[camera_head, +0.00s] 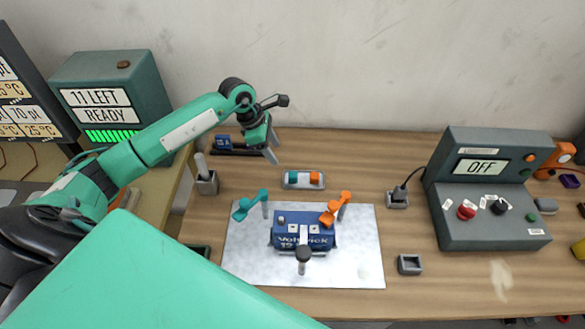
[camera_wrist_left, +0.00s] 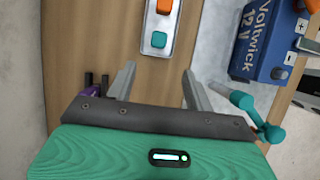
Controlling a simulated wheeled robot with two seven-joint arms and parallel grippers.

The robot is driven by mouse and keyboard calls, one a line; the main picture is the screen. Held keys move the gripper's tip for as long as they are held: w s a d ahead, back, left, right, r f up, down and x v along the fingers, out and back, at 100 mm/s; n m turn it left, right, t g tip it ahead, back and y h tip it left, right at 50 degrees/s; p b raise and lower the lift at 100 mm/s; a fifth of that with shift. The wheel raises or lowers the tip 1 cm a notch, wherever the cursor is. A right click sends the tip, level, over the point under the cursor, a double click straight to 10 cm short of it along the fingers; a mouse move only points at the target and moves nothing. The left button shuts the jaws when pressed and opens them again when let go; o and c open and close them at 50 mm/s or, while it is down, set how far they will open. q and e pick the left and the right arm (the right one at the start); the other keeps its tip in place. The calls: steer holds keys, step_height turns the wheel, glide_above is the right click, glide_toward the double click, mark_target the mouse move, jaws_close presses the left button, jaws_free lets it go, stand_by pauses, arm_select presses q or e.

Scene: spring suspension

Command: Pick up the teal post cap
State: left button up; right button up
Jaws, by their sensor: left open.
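The teal post cap (camera_head: 293,177) lies in the left half of a small light tray, beside an orange cap (camera_head: 314,178). In the left wrist view the teal cap (camera_wrist_left: 159,39) is in the near end of the tray, with the orange cap (camera_wrist_left: 164,6) beyond it. My left gripper (camera_head: 271,153) is open and empty, above the table to the upper left of the tray. In the left wrist view its fingertips (camera_wrist_left: 157,70) are spread, and the teal cap appears between and beyond them. My right gripper is not in view.
A blue battery (camera_head: 303,232) stands on a pale mat (camera_head: 360,262), with a teal clamp (camera_head: 248,206) and an orange clamp (camera_head: 336,207) near it. A grey holder (camera_head: 206,183) stands left of the tray. A control box (camera_head: 487,190) reading OFF is at the right.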

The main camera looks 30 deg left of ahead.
arm_select(q)
steer(key=p, duration=0.2)
glide_above(290, 174)
steer(key=s+a, duration=0.2)
steer(key=f, duration=0.5)
steer(key=shift+w+f, duration=0.2)
steer(key=shift+w, duration=0.05)
steer(key=shift+w+f, duration=0.1)
steer(key=shift+f, duration=0.3)
steer(key=shift+d+f+p, duration=0.15)
steer(key=shift+f+p, duration=0.1)
steer(key=shift+p, duration=0.15)
steer(key=p+x, duration=0.2)
steer(key=x, duration=0.1)
steer(key=shift+w+f, duration=0.1)
steer(key=shift+w, duration=0.05)
steer(key=shift+w+f, duration=0.1)
steer(key=shift+f, duration=0.5)
steer(key=shift+c, duration=0.6)
steer(key=c, duration=0.9)
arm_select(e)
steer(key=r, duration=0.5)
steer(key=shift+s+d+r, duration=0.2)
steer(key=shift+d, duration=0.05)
